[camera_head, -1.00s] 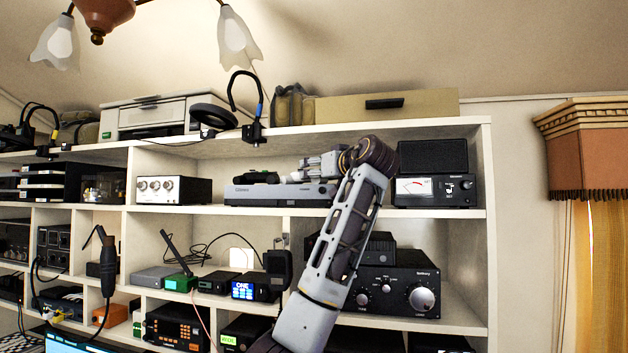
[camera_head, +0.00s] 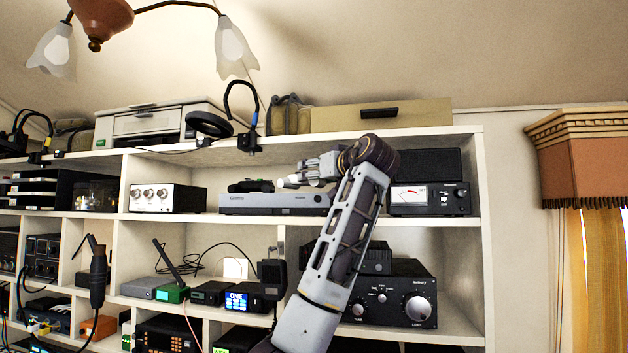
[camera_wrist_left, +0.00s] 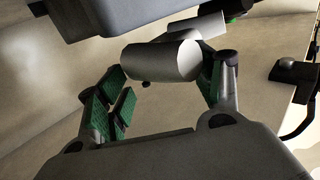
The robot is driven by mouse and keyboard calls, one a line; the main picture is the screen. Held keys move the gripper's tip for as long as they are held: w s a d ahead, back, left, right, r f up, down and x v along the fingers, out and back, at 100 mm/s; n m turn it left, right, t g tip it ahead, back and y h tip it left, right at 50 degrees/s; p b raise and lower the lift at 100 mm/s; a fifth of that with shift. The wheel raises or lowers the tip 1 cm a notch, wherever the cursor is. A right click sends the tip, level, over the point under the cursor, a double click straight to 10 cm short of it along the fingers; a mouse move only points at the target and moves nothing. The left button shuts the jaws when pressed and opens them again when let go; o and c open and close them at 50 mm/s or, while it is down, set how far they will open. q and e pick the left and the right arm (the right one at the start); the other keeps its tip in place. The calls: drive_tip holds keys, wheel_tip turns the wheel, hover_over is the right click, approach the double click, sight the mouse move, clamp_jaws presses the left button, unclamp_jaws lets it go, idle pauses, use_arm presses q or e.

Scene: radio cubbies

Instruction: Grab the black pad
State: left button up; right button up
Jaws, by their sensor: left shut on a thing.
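The black pad (camera_head: 250,186) lies on top of a grey flat console (camera_head: 275,203) on the shelf. My right gripper is not in view.
A meter unit (camera_head: 429,197) stands right of the arm's elbow, and a white box with knobs (camera_head: 165,198) stands left of the console. The upper shelf board (camera_head: 370,137) runs above. A headphone clamp (camera_head: 250,140) sits on that board's edge.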

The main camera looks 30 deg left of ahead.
use_arm(q)
drive_tip(key=b+v, duration=0.4)
drive_tip(key=v, duration=1.2)
drive_tip(key=shift+d, duration=0.2)
drive_tip(key=shift+s, duration=0.1)
